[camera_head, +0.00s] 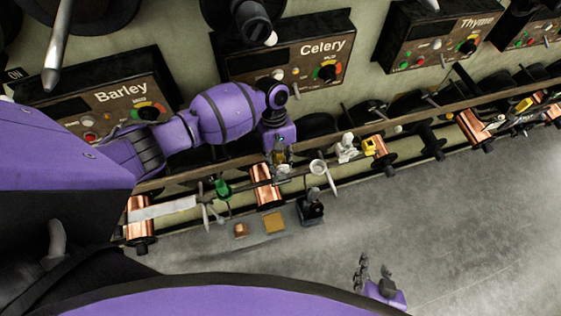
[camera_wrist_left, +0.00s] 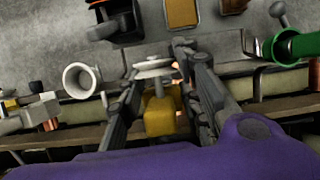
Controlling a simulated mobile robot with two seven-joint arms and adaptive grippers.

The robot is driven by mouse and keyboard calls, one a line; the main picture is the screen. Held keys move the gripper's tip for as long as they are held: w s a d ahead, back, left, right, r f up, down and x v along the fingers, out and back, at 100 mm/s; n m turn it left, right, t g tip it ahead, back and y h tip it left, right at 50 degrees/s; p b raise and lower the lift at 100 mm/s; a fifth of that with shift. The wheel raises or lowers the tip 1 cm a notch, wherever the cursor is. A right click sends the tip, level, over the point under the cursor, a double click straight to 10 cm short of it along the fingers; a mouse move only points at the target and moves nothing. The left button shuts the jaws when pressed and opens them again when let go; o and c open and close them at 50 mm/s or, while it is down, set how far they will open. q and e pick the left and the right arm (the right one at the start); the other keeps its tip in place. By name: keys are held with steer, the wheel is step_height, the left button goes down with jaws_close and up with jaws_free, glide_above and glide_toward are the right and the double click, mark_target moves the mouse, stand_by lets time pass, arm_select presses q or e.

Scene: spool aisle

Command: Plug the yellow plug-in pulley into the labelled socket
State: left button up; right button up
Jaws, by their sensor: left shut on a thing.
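My left gripper (camera_head: 280,158) is over the rail below the Celery panel. In the left wrist view it (camera_wrist_left: 160,85) is shut on the yellow plug-in pulley, a yellow block (camera_wrist_left: 160,118) with a pale grey disc (camera_wrist_left: 153,66) at its far end. In the head view the held pulley is small and partly hidden by the fingers. Panels are labelled Barley (camera_head: 110,110), Celery (camera_head: 300,60) and Thyme (camera_head: 440,38). I cannot tell which socket is the labelled one. My right gripper (camera_head: 375,276) is open and empty over the grey floor, low in the head view.
Copper spools (camera_head: 264,184) hang along the rail (camera_head: 420,113). A white cup-like ring (camera_head: 318,167), which also shows in the wrist view (camera_wrist_left: 80,80), and a green funnel-like part (camera_head: 222,188) flank the left gripper. A grey tray (camera_head: 255,238) below carries small parts. Floor at right is clear.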

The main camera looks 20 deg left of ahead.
arm_select(q)
steer(key=shift+f, duration=0.7)
steer(key=o, duration=1.4)
steer(key=shift+c, duration=0.2)
arm_select(e)
steer(key=shift+s+a+f, duration=0.1)
steer(key=shift+a+f, duration=0.05)
steer(key=shift+s, duration=0.1)
arm_select(q)
steer(key=shift+r, duration=0.1)
steer(key=v, duration=1.2)
arm_select(e)
steer(key=shift+f, duration=0.1)
